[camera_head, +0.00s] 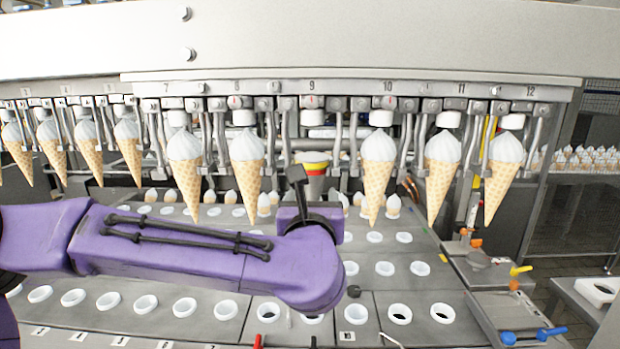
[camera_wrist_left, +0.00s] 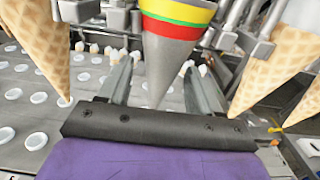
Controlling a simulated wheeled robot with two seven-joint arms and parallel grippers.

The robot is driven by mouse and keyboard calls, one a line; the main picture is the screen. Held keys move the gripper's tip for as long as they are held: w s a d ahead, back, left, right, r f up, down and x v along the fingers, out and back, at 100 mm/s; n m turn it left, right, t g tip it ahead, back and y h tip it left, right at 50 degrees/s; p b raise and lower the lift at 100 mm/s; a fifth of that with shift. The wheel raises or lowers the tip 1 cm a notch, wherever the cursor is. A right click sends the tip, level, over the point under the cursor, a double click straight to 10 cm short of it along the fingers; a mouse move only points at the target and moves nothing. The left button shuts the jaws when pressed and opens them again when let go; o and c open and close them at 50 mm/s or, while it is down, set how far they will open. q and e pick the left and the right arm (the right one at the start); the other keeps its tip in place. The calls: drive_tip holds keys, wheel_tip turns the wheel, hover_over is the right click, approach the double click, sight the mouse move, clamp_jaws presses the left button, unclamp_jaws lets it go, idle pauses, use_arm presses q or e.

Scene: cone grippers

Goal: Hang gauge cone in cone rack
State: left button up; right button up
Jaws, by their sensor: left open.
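The gauge cone (camera_head: 315,170) is grey metal with yellow, red and green bands. In the head view it is upright, point down, below the number 9 of the cone rack (camera_head: 350,88), level with its neighbours. My left gripper (camera_head: 311,200) is in front of it and hides its lower part. In the left wrist view my left gripper (camera_wrist_left: 161,65) is open, with its two fingers on either side of the gauge cone (camera_wrist_left: 172,55). Gaps show beside the cone's narrow lower part. Whether the rack's holder bears the cone is hard to tell. My right gripper is out of view.
Waffle cones with white tops hang close on both sides, such as one on the left (camera_head: 246,165) and one on the right (camera_head: 377,170). Below is a grey plate with rows of white-rimmed holes (camera_head: 385,268). Coloured clamps (camera_head: 521,270) stand at the right.

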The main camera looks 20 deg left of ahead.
use_arm(q)
drive_tip(key=c, duration=1)
drive_tip(key=shift+r, duration=0.2)
drive_tip(key=shift+r, duration=0.3)
drive_tip(key=shift+b+v, duration=0.45)
drive_tip(key=shift+v, duration=0.9)
drive_tip(key=b+v, duration=0.1)
drive_tip(key=v, duration=0.4)
drive_tip(key=shift+s+d, duration=0.15)
drive_tip(key=shift+s, duration=0.25)
